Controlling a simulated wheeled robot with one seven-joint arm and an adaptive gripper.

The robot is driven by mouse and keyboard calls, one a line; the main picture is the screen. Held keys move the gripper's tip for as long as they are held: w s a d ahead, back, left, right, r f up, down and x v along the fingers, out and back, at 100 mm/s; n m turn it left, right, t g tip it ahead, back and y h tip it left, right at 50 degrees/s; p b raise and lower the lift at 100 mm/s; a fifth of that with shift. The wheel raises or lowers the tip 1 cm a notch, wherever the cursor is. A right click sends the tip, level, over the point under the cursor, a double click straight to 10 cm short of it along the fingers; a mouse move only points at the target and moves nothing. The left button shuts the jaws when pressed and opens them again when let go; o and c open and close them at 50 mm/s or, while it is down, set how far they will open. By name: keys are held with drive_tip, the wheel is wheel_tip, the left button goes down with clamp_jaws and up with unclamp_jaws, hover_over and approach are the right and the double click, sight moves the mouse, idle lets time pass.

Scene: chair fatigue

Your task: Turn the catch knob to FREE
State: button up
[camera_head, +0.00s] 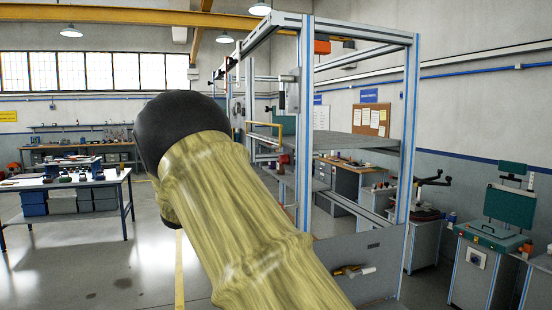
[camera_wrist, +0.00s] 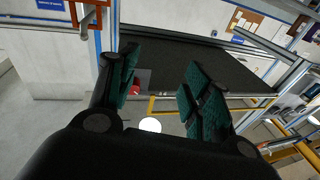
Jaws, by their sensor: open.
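My gripper (camera_wrist: 162,64) shows in the wrist view with its two teal-padded fingers spread apart and nothing held between them. Beyond the fingers is a dark flat panel (camera_wrist: 220,66) of the frame. A small red part (camera_wrist: 134,90) shows close beside the left finger, and a white round thing (camera_wrist: 150,125) lies below the gap. I cannot tell whether either is the catch knob, and no FREE marking is legible. In the head view my arm covers the middle, and my gripper is hidden.
A tall aluminium frame (camera_head: 411,130) with a grey shelf (camera_head: 350,143) stands right of my arm. A yellow rail (camera_wrist: 190,97) crosses the wrist view. A workbench (camera_head: 70,181) stands left, with open floor between.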

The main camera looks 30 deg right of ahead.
sight(280, 159)
wheel_tip(280, 159, up, 11)
drive_tip(key=s+a+m+g+y+p, duration=0.1)
drive_tip(key=s+a+m+g+p, duration=0.1)
drive_tip(key=m+g, duration=0.1)
drive_tip(key=d+p, duration=0.1)
drive_tip(key=d, duration=0.2)
drive_tip(key=s+d+p, duration=0.1)
drive_tip(key=d, duration=0.2)
drive_tip(key=d+p, duration=0.2)
drive_tip(key=d, duration=0.1)
drive_tip(key=shift+s+f, duration=0.1)
drive_tip(key=shift+s, duration=0.1)
drive_tip(key=shift+s+d+f+p, duration=0.15)
drive_tip(key=shift+d+p, duration=0.2)
drive_tip(key=shift+d, duration=0.4)
drive_tip(key=c, duration=1)
